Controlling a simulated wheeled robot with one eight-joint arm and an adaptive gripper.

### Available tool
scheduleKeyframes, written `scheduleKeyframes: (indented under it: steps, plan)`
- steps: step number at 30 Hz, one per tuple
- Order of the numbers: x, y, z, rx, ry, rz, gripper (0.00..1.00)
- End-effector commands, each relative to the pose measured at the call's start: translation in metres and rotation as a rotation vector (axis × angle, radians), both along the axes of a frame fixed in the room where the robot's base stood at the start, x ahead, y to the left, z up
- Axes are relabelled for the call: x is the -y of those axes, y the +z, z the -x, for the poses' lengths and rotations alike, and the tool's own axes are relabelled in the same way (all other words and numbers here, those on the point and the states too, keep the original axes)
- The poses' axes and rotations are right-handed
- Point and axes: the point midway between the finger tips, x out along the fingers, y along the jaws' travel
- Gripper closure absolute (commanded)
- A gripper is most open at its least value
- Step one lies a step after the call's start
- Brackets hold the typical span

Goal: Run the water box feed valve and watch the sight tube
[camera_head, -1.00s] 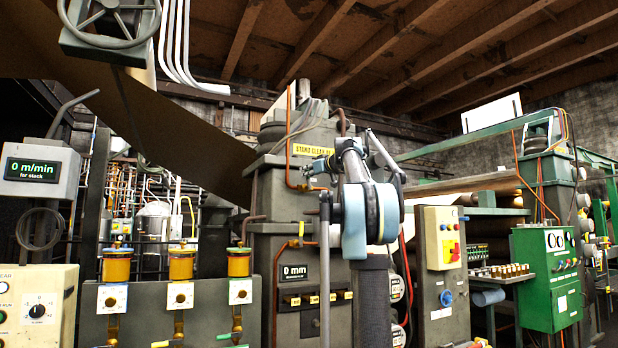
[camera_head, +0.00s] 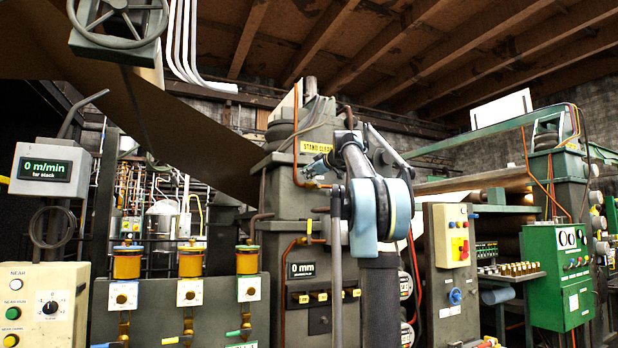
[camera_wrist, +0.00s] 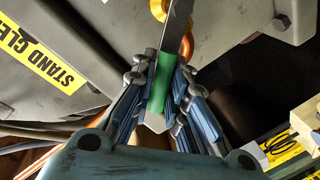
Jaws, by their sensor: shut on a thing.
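In the wrist view my gripper (camera_wrist: 164,108) is shut on a green handle (camera_wrist: 161,75), with its blue fingers on both sides. A flat metal lever (camera_wrist: 178,28) runs from the handle past a brass-coloured fitting (camera_wrist: 187,45). In the head view my gripper (camera_head: 318,166) is small and dark, just below the yellow "STAND CLEAR" sign (camera_head: 317,147) on the grey stand; the handle cannot be made out there. Three amber glass cylinders (camera_head: 127,263) stand on a grey cabinet at left, above small valves. I cannot tell which part is the sight tube.
The sign also shows in the wrist view (camera_wrist: 42,55), close beside the gripper. An orange pipe (camera_head: 296,130) runs down the stand nearby. A "0 mm" display (camera_head: 302,270) sits below. A box with an emergency button (camera_head: 458,240) and a green panel (camera_head: 562,262) stand at right.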

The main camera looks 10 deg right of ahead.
Motion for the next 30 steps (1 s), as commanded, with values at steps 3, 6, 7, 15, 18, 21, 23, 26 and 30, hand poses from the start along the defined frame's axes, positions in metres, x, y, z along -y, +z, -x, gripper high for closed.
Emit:
scheduleKeyframes:
  steps: [3,6,7,15,18,21,23,26,30]
  plan:
    - [-0.001,-0.001,0.000,-0.001,0.002,0.002,1.00]
    - [-0.001,-0.001,0.000,-0.001,0.002,0.002,1.00]
    - [-0.001,-0.001,0.000,-0.001,0.002,0.002,1.00]
    - [0.000,-0.001,0.000,-0.001,0.002,0.001,0.66]
    - [0.000,-0.001,0.000,-0.001,0.002,0.001,0.66]
    - [0.000,0.000,0.000,0.000,0.001,0.001,0.66]
    - [0.000,0.000,0.001,0.000,0.001,0.001,0.66]
    - [0.003,0.001,0.006,-0.001,0.001,0.000,0.66]
    - [0.011,0.003,0.022,-0.001,-0.001,0.001,0.66]
